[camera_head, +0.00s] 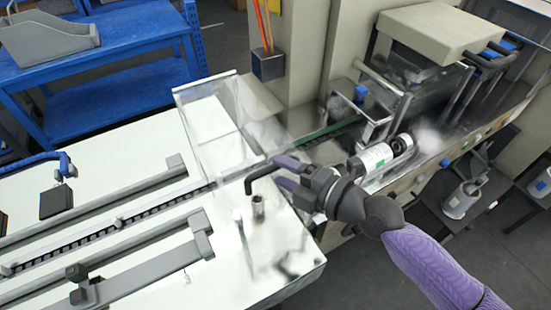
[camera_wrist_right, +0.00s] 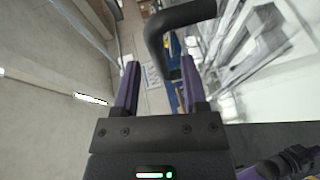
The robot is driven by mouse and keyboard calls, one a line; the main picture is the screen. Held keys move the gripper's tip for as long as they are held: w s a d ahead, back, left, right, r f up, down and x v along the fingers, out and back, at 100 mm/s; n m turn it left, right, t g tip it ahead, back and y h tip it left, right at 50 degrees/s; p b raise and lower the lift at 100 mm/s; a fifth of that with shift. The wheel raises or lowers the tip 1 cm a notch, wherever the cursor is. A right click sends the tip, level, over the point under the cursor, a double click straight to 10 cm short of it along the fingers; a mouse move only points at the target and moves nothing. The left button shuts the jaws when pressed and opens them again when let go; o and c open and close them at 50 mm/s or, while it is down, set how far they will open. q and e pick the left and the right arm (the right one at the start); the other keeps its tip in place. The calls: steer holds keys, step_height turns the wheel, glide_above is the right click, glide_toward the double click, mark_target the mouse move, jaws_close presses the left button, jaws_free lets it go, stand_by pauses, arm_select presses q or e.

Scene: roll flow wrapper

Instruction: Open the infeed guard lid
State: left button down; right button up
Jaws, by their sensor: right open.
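The infeed guard lid (camera_head: 212,122) is a clear, see-through cover over the infeed conveyor in the middle of the head view. Its clear panels make its edges hard to follow. A black bent handle (camera_head: 262,174) shows at its near right side. My right gripper (camera_head: 279,171) is open, with its purple fingers pointing left at the handle's right end. In the right wrist view the handle (camera_wrist_right: 183,14) curves in from the top, near the tips of the open fingers (camera_wrist_right: 160,70). I cannot tell whether they touch it. My left gripper is not in view.
A short metal post (camera_head: 258,207) stands on the white table (camera_head: 285,270) below the handle. A conveyor with grey rails (camera_head: 150,265) runs left. A film roll (camera_head: 372,158) and the wrapper housing (camera_head: 428,32) are at the right. A blue workbench (camera_head: 130,35) stands behind.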

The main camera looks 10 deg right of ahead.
steer(key=shift+x, duration=1.45)
steer(key=shift+s, duration=0.1)
jaws_close()
